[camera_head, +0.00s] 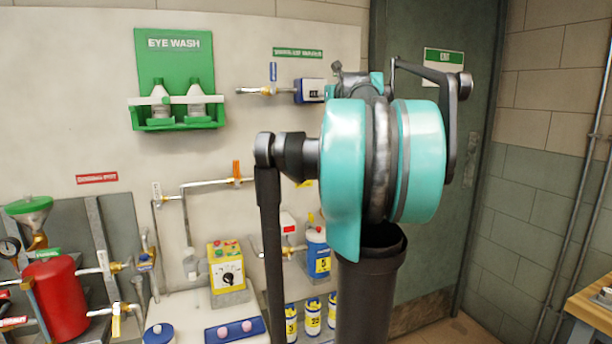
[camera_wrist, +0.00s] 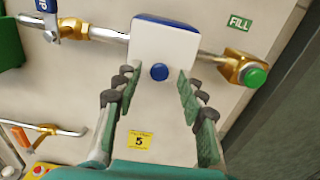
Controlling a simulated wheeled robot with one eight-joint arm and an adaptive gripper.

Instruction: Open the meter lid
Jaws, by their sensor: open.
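The meter (camera_wrist: 168,45) is a box on the wall pipe, with a white face and a blue edge along its top in the wrist view. A round blue knob (camera_wrist: 159,72) sits low on the white face. In the head view the meter (camera_head: 309,91) shows as a blue and white box left of my arm. The lid looks closed, but its hinge side cannot be told. My gripper (camera_wrist: 158,86) is open and empty, its fingers either side of the knob in the picture. Contact cannot be told. In the head view my arm mostly hides the gripper.
A pipe with a blue-handled valve (camera_head: 273,73) runs left of the meter. A brass fitting with a green cap (camera_wrist: 254,75) is on its right, under a FILL label (camera_wrist: 239,22). A green door (camera_head: 425,40) stands behind my arm. An eye wash station (camera_head: 175,60) hangs left.

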